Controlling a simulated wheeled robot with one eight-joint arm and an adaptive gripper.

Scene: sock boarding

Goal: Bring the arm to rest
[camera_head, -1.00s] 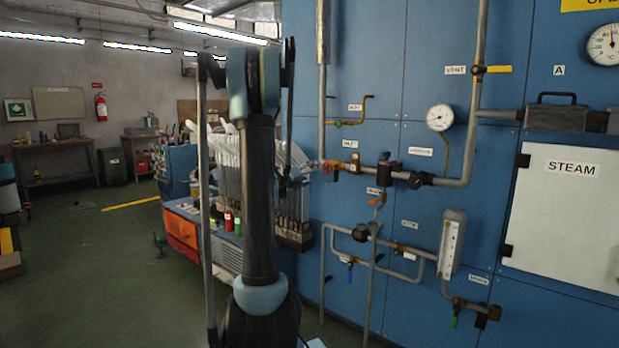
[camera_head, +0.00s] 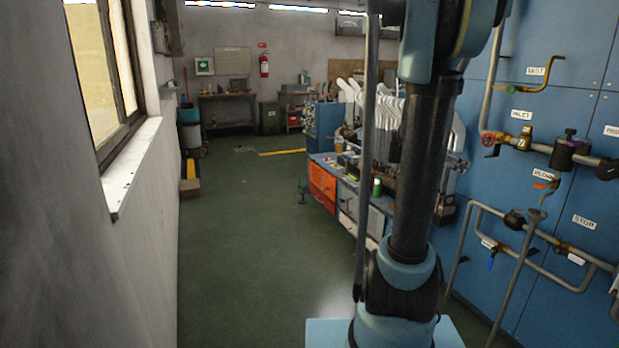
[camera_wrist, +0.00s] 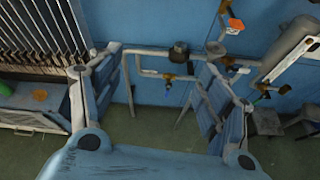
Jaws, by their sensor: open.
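My gripper (camera_wrist: 160,78) shows in the wrist view with its two blue fingers spread wide apart. Nothing is held between them. Grey pipes and valves on the blue panel show beyond the fingers, and I cannot tell the distance. In the head view my arm stands upright right of centre, and my gripper cannot be made out there.
The blue panel (camera_head: 552,105) with pipes and valves stands at the right. A workbench (camera_head: 322,182) with an orange drawer and white sock boards (camera_head: 385,120) is partly behind my arm. A wall with a window (camera_head: 103,65) runs along the left. The green floor (camera_head: 245,240) between is clear.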

